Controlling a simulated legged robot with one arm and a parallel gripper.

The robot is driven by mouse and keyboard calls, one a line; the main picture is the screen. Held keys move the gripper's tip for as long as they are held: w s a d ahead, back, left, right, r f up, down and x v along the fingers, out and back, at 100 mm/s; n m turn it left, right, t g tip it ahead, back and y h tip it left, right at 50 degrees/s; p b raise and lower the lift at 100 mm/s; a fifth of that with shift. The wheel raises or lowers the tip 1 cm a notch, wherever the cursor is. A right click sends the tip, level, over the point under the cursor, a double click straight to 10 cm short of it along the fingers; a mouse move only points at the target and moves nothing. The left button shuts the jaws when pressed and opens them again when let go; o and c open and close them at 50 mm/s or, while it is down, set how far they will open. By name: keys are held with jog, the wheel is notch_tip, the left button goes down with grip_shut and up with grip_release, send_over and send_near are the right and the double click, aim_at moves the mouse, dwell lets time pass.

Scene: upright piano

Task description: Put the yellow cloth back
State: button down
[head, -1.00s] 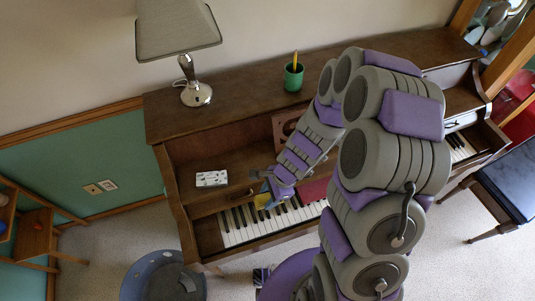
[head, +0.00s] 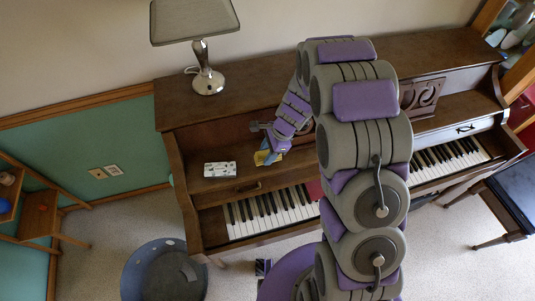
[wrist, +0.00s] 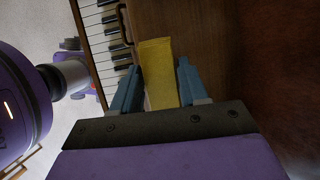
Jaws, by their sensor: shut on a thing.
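The yellow cloth (head: 266,157) shows as a small patch at the tip of my gripper (head: 272,151) in the head view. In the wrist view the yellow cloth (wrist: 159,75) is a folded strip between the two blue fingers of my gripper (wrist: 156,85), which is shut on it. The gripper holds it over the brown wooden ledge of the piano (head: 235,187), behind the keys and right of a small white patterned box (head: 220,169). Whether the cloth touches the wood I cannot tell.
A lamp (head: 208,80) stands on the left of the piano top. The keys (head: 268,211) lie uncovered in front of the ledge. A blue tub (head: 140,268) is on the floor at the front left, and a dark bench (head: 515,190) is at the right. My arm hides the middle of the piano.

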jog(key=shift+w+a, duration=0.1)
jog(key=shift+w, duration=0.65)
jog(key=f, duration=0.1)
jog(key=f+b, duration=0.1)
jog(key=f, duration=0.1)
jog(key=shift+d+f, duration=0.35)
jog(key=shift+f, duration=0.05)
jog(key=shift+a+r, duration=0.15)
jog(key=shift+a, duration=0.1)
jog(key=c, duration=0.8)
grip_release()
jog(key=shift+o, duration=1.1)
jog(key=shift+d, duration=0.2)
